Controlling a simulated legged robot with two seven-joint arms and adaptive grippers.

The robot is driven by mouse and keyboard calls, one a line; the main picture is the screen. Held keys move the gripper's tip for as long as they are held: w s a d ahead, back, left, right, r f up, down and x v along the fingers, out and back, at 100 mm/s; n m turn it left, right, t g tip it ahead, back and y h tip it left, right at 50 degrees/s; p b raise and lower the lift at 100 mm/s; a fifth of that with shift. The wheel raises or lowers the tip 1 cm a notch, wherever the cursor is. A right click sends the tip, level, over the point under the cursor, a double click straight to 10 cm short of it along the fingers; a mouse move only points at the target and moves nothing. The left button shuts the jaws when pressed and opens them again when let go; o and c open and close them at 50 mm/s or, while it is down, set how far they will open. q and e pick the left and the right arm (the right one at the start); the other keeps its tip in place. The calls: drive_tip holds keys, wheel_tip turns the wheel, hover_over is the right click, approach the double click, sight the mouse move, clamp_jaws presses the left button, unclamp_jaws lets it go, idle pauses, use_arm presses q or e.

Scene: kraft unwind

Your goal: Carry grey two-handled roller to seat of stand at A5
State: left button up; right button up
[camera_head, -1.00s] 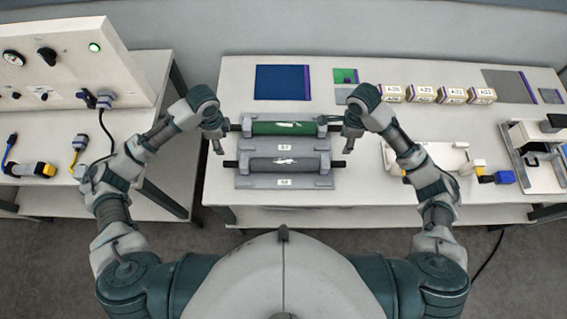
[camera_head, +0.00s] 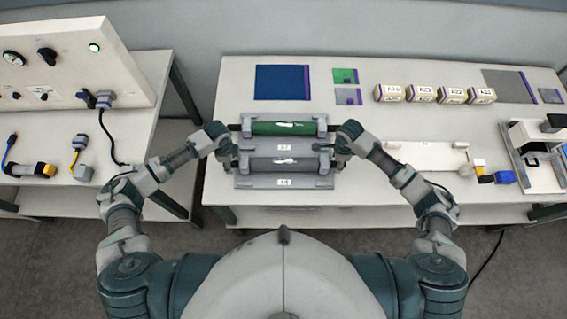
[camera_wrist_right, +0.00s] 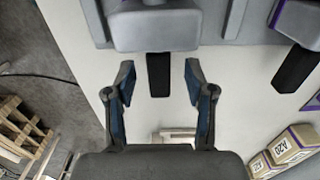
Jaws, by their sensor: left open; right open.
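The grey two-handled roller (camera_head: 285,163) lies level in the front stand (camera_head: 270,183), between its two end blocks. My left gripper (camera_head: 232,158) is at the roller's left end and hides that handle; it is open. My right gripper (camera_head: 340,158) is open at the right end. In the right wrist view, the roller's black handle (camera_wrist_right: 158,76) lies between the spread fingers of my right gripper (camera_wrist_right: 160,78), with a gap on each side. A green roller (camera_head: 283,128) lies in the stand behind. The stands' small labels are hard to read.
A blue panel (camera_head: 280,82) and small labelled boxes (camera_head: 421,93) lie at the back of the table. A white fixture (camera_head: 425,155) and a grey device (camera_head: 535,160) stand to the right. Another black handle (camera_wrist_right: 293,66) shows beside the gripper in the wrist view.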

use_arm(q)
drive_tip(key=shift+f, duration=0.6)
use_arm(e)
drive_tip(key=shift+f, duration=0.65)
use_arm(q)
drive_tip(key=shift+d, duration=0.3)
use_arm(e)
drive_tip(key=shift+d+f, duration=0.1)
drive_tip(key=shift+d, duration=0.2)
use_arm(q)
drive_tip(key=c, duration=0.9)
use_arm(e)
drive_tip(key=c, duration=0.9)
use_arm(q)
clamp_jaws()
use_arm(e)
clamp_jaws()
drive_tip(key=shift+a, duration=0.1)
